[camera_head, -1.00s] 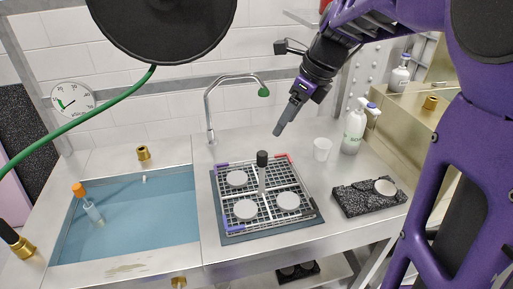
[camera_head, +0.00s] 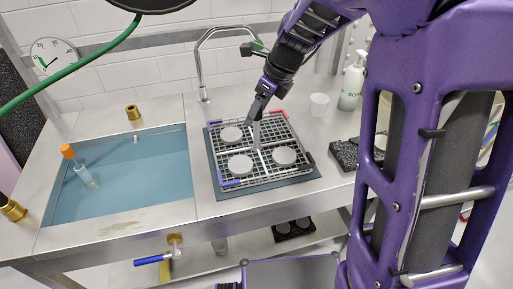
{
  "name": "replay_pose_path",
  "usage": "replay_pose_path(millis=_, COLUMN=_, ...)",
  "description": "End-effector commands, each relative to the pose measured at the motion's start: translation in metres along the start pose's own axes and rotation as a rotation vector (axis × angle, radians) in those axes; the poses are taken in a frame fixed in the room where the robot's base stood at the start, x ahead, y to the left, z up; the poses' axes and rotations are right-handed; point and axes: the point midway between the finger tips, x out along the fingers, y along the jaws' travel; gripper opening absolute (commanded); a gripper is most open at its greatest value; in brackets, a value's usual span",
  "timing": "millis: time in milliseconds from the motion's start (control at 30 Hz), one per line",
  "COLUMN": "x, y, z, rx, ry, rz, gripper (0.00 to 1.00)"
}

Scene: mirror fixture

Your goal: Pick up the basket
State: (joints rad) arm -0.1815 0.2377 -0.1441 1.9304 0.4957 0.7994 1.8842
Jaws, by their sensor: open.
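The basket (camera_head: 284,178) is a flat wire rack with a grid and several round pale discs in it, with blue, red and black corner pieces. It lies on a dark mat (camera_head: 225,191) on the steel counter, right of the sink. An upright handle (camera_head: 257,135) rises from its middle. My gripper (camera_head: 254,114) points down over the basket's middle at the handle's top, and hides the dark knob there. The jaws are open. I cannot tell whether the handle's top is between the fingers.
A water-filled sink (camera_head: 125,190) with an orange-capped bottle (camera_head: 80,166) is at left. A tall faucet (camera_head: 202,65) stands behind. A white cup (camera_head: 319,104), a soap bottle (camera_head: 352,82) and a black block (camera_head: 344,154) are to the right. My arm covers the right side.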

Motion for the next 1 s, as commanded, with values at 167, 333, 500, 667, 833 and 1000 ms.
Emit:
replay_pose_path(millis=167, x=0.0083, y=-0.0001, z=0.0003, rx=-0.001, ry=0.000, rz=-0.001, gripper=0.71)
replay_pose_path(millis=333, x=0.0079, y=0.0000, z=0.0004, rx=-0.001, ry=0.000, rz=0.000, gripper=0.60)
replay_pose_path(millis=500, x=0.0077, y=-0.0001, z=0.0004, rx=-0.001, ry=0.000, rz=0.000, gripper=0.30)
replay_pose_path(millis=667, x=0.0076, y=-0.0001, z=0.0004, rx=-0.001, ry=0.000, rz=0.000, gripper=0.01)
replay_pose_path(millis=833, x=0.0075, y=-0.0001, z=0.0004, rx=-0.001, ry=0.000, rz=0.000, gripper=0.00)
replay_pose_path(millis=1000, x=0.0075, y=-0.0001, z=0.0004, rx=-0.001, ry=-0.001, rz=-0.001, gripper=0.00)
